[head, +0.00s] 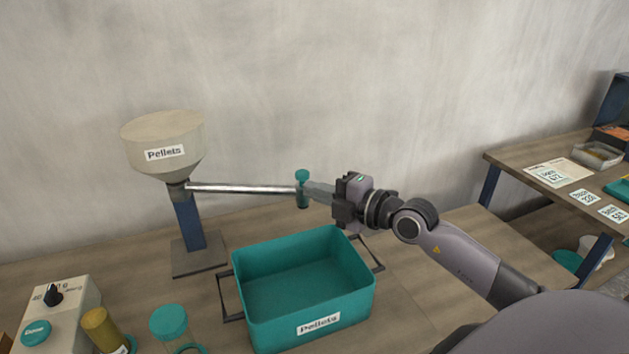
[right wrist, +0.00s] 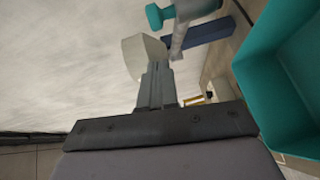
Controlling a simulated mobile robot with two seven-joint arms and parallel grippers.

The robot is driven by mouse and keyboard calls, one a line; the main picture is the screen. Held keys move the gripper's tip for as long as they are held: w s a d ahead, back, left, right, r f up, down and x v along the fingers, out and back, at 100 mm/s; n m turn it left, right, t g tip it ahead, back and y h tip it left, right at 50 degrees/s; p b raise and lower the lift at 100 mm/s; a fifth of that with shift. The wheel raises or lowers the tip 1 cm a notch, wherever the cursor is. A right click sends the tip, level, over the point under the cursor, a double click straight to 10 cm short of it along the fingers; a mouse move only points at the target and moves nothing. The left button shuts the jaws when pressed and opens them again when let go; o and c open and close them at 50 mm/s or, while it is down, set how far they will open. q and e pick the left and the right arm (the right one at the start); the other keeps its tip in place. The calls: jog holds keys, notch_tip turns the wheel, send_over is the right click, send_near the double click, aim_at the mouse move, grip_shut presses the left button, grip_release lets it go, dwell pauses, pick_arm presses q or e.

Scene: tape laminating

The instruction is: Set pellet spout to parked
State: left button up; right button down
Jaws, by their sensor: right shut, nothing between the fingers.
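The pellet hopper (head: 163,140), a beige funnel labelled "Pellets", stands on a blue post at the left of the bench. Its spout, a long silvery bar (head: 240,189), reaches right from the funnel's base and ends in a teal knob (head: 302,175). My right gripper (head: 308,189) is shut and empty, its fingertips at the bar's knob end; I cannot tell whether they touch it. In the right wrist view the shut fingers (right wrist: 160,68) point toward the hopper (right wrist: 140,54), with the teal knob (right wrist: 156,17) close to the tips. My left gripper is not in view.
A teal bin (head: 300,275) labelled "Pellets" stands below the bar, in front of the hopper. A control box (head: 62,315) with a dial, a yellow cylinder (head: 102,328) and a teal-topped item (head: 169,321) stand front left. A second bench (head: 520,172) is at the right.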

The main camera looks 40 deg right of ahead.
pick_arm(q)
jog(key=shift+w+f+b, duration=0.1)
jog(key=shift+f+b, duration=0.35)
jog(key=shift+b, duration=0.05)
pick_arm(e)
jog(key=shift+w+d+f, duration=0.1)
jog(key=shift+w+d, duration=0.2)
jog(key=shift+w, duration=0.3)
jog(key=shift+w+d+f, duration=0.1)
jog(key=shift+w+d, duration=0.2)
jog(key=shift+w, duration=0.3)
jog(key=shift+w+d+f, duration=0.1)
jog(key=shift+w+d, duration=0.2)
jog(key=shift+w, duration=0.3)
